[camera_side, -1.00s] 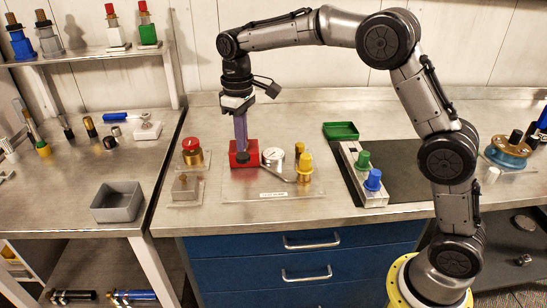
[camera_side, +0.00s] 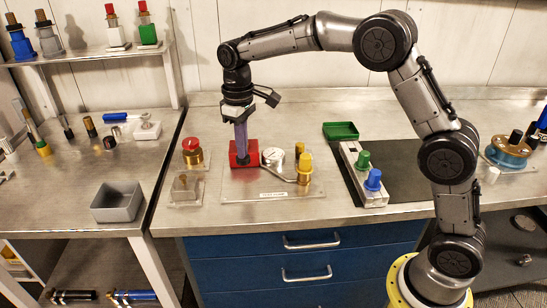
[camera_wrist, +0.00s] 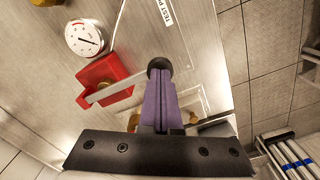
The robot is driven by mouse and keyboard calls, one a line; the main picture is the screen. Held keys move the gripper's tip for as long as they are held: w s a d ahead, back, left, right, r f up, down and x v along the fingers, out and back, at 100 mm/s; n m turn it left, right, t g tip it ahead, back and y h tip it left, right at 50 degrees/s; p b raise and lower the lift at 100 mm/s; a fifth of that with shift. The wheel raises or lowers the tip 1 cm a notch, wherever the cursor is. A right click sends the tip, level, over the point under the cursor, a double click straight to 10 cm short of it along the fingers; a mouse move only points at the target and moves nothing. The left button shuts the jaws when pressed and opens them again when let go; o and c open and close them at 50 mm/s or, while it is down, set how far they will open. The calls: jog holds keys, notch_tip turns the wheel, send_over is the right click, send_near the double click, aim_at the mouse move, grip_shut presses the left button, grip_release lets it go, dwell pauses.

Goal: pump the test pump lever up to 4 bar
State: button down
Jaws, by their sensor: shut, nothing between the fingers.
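The test pump has a red block (camera_side: 243,148) on a labelled plate, and the block also shows in the wrist view (camera_wrist: 98,72). A pale metal bar, seemingly the lever (camera_wrist: 110,92), crosses the red block toward my fingers. A black round knob (camera_wrist: 158,66) shows at my fingertips; I cannot tell whether they touch it. The round white gauge (camera_side: 273,154) stands right of the block; its dark needle shows in the wrist view (camera_wrist: 85,38), but I cannot read the pressure. My gripper (camera_side: 241,150), with purple fingers, is shut and empty, pointing down at the block.
A yellow-capped brass valve (camera_side: 304,165) stands right of the gauge. A red-knobbed brass part (camera_side: 192,150) stands left of the block. A rack with green and blue caps (camera_side: 365,180) and a green tray (camera_side: 341,130) lie farther right. The bench front is clear.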

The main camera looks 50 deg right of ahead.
jog(key=shift+f, duration=1.5)
jog(key=shift+r, duration=2.5)
jog(key=shift+f, duration=2.5)
jog(key=shift+r, duration=2.5)
jog(key=shift+f, duration=0.1)
